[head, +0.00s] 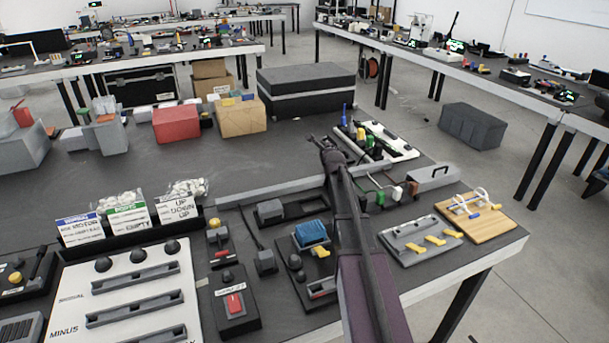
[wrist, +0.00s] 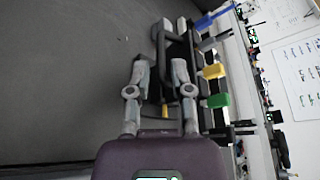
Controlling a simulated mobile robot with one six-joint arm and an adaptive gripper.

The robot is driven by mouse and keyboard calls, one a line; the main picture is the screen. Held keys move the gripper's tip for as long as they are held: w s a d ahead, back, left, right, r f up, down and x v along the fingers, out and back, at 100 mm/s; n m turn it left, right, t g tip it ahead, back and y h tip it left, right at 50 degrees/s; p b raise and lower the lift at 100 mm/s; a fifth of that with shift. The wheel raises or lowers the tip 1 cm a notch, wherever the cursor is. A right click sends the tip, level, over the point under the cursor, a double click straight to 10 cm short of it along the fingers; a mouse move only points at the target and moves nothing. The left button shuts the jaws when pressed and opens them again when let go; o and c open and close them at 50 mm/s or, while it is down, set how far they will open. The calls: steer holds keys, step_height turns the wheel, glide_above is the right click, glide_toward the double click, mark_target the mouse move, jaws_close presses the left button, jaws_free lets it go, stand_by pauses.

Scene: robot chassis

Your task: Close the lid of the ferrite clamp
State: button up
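I cannot tell for certain which object is the ferrite clamp. My gripper (head: 326,145) is above the dark table, close to the white board with tools, at the end of my arm. In the wrist view its two grey fingers (wrist: 159,62) stand apart. A dark bar-like shape (wrist: 160,42) shows between and beyond the fingertips; I cannot tell whether they touch it. No lid can be made out there. Yellow (wrist: 215,71) and green (wrist: 218,100) handles are right of the fingers. My arm hides part of the table below it.
A white board (head: 388,138) holds tools beyond my gripper. A grey plate with yellow levers (head: 420,240) and a wooden board with white loops (head: 500,225) lie right of my arm. A blue block (head: 310,234) sits left of it. The table's middle left (head: 240,165) is bare.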

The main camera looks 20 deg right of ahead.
steer(key=p+v, duration=0.3)
steer(key=v, duration=0.7)
steer(key=shift+s+a+r, duration=0.1)
steer(key=shift+s+a, duration=0.15)
steer(key=shift+s, duration=0.1)
steer(key=s+a+n+g+y+p, duration=0.3)
steer(key=s+a+n+g+p, duration=0.2)
steer(key=a+n, duration=0.6)
steer(key=shift+s+a+f+n+p, duration=0.35)
steer(key=shift+s+f+n+p, duration=0.05)
steer(key=shift+s+p, duration=0.75)
